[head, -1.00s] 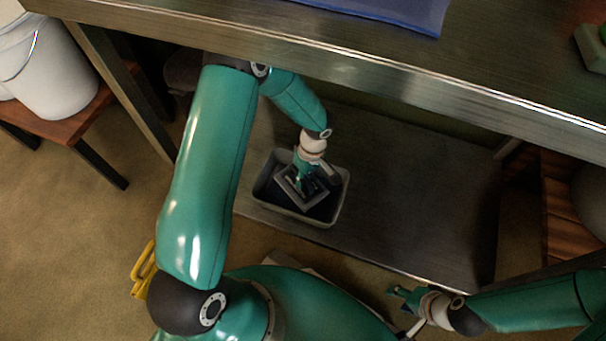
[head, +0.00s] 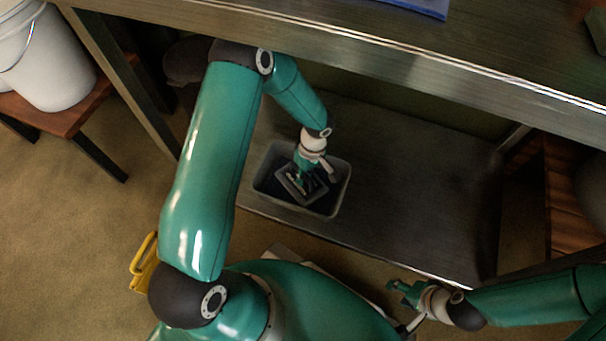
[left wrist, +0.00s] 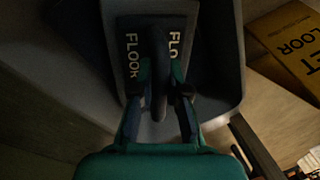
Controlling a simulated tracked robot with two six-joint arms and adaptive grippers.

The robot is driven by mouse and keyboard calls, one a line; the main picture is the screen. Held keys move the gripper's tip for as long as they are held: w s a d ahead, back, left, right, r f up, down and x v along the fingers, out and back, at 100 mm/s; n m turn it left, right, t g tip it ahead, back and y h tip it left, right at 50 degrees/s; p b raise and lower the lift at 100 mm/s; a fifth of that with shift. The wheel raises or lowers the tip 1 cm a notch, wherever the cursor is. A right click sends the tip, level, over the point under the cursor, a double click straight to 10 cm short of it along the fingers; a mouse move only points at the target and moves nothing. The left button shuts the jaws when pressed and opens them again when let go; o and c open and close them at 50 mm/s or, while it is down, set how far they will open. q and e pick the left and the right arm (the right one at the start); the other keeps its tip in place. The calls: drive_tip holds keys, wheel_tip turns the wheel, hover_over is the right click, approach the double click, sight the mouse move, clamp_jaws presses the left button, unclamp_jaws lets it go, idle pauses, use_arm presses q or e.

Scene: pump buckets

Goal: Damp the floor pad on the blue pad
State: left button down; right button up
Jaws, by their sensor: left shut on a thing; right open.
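The floor pad is a grey-framed dark block (head: 289,188) lettered "FLOOR"; the lettering shows in the left wrist view (left wrist: 130,35). My left gripper (head: 306,177) is shut on its upright handle (left wrist: 158,75). The pad is inside a grey rectangular tub (head: 343,190) on the lower shelf, tilted in the head view. The tub's inside is dark, so I cannot tell whether the pad touches its bottom. A flat blue pad (head: 425,5) lies on the table top, mostly cut off by the frame. My right gripper (head: 398,292) is open and empty, low in front of the shelf.
The table top's edge (head: 350,50) overhangs the shelf, and my left arm reaches in beneath it. The shelf (head: 420,190) is bare right of the tub. White buckets (head: 50,70) stand on a wooden bench at left. A yellow sign (head: 143,265) is beside my base.

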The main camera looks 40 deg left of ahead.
use_arm(q)
drive_tip(key=shift+f+b, duration=0.4)
drive_tip(key=shift+b, duration=0.1)
idle(0.4)
drive_tip(key=shift+b, duration=0.45)
idle(1.7)
drive_tip(key=shift+r+p, duration=1.7)
drive_tip(key=shift+r, duration=1.8)
drive_tip(key=shift+w, duration=0.1)
